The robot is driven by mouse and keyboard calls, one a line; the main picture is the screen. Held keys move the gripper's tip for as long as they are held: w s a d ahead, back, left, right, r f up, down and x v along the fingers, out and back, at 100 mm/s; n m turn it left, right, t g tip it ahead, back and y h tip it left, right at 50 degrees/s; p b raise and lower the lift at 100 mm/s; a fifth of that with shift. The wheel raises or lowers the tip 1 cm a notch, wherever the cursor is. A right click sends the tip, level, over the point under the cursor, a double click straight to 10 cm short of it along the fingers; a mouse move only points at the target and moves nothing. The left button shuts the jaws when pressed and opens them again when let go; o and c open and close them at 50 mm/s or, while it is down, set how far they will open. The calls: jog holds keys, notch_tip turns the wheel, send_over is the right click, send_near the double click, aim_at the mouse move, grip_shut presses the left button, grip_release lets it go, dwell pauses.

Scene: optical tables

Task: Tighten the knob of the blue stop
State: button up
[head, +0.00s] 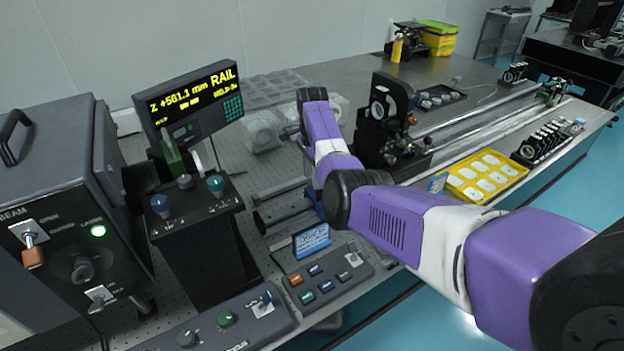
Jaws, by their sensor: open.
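A small patch of blue (319,206) shows on the rail, just left of my arm's black joint. It may be the blue stop, but it is mostly hidden, and I cannot make out its knob. My purple and white arm reaches in from the lower right, and its far links stand over the rail area. I cannot make out my gripper's fingers; the end of the arm is hidden behind its own links.
A control console with a blue knob (160,203) and a display (189,102) reading Z +561.1 mm, RAIL stand left. A beam box (55,175) is at far left. A button panel (328,278) lies in front. A yellow tray (482,177) sits right.

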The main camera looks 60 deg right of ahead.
jog(key=shift+f, duration=1.05)
jog(key=shift+c, duration=0.3)
grip_shut()
